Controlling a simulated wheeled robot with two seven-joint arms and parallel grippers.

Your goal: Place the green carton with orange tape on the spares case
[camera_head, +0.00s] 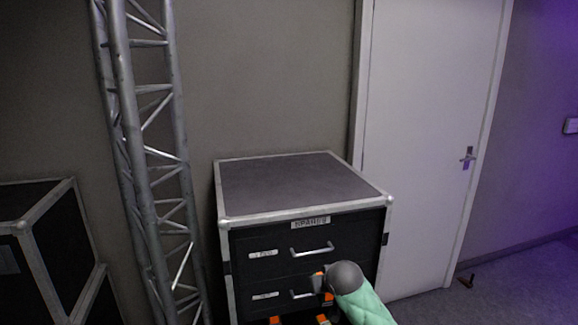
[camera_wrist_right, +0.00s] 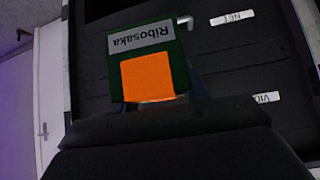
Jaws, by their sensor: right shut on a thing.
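The spares case (camera_head: 305,225) is a black flight case with metal edges, two visible drawers and a "SPARES" label. It stands against the wall in the head view, and its flat grey top (camera_head: 290,180) is bare. The green carton (camera_wrist_right: 150,62) with an orange tape patch and an upside-down "Ribosaka" label shows in the right wrist view. My right gripper (camera_wrist_right: 165,100) is shut on it, in front of the case's drawers. In the head view my right arm reaches in at the bottom, and the carton cannot be made out clearly there. My left gripper is not in view.
A metal truss (camera_head: 155,150) stands upright just left of the case. Another black case (camera_head: 45,245) is at the far left. The space above the spares case is clear.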

